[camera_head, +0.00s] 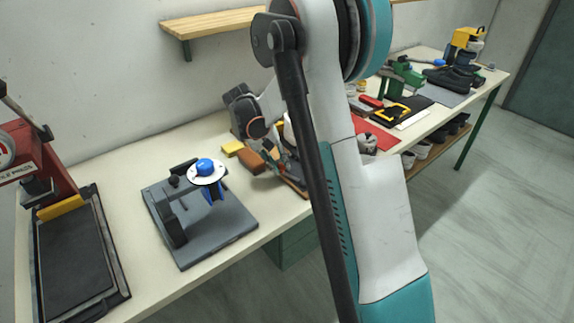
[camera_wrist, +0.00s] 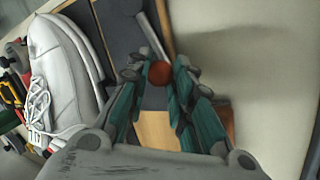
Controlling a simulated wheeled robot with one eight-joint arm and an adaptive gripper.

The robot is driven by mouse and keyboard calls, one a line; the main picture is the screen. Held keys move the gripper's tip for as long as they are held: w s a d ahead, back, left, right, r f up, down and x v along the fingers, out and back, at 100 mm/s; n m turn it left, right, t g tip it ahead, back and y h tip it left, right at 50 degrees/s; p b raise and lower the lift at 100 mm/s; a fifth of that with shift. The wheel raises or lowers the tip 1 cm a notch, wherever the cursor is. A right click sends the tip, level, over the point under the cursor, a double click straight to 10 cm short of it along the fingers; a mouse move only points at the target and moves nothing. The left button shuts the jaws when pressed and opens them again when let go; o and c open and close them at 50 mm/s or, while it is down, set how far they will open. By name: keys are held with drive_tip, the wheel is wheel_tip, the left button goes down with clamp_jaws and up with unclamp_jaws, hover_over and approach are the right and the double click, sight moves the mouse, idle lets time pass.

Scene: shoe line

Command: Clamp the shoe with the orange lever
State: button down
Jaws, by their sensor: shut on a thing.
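In the wrist view, my gripper (camera_wrist: 159,68) is shut on the round orange-red knob of the lever (camera_wrist: 160,75). A metal rod runs up from near the knob. The white laced shoe (camera_wrist: 57,85) lies to the left of the gripper, apart from it, beside a dark grey plate. In the head view my arm covers most of this spot, and I cannot make out the knob or the fingertips there. Whether the clamp presses on the shoe cannot be told.
On the bench (camera_head: 130,165), a grey fixture with a blue knob (camera_head: 205,166) stands left of my arm. A red press (camera_head: 45,165) is further left. Tools, a red mat (camera_head: 372,133) and dark shoes (camera_head: 450,76) lie to the right. A wooden shelf (camera_head: 215,20) hangs above.

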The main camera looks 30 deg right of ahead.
drive_tip(key=shift+w+d+m, duration=0.2)
drive_tip(key=shift+d+m, duration=0.25)
drive_tip(key=shift+m, duration=0.15)
drive_tip(key=shift+g, duration=0.3)
drive_tip(key=c, duration=1.4)
unclamp_jaws()
drive_tip(key=shift+d, duration=0.1)
drive_tip(key=shift+o, duration=0.2)
drive_tip(key=v, duration=1.2)
drive_tip(key=shift+d, duration=0.15)
drive_tip(key=shift+r, duration=0.1)
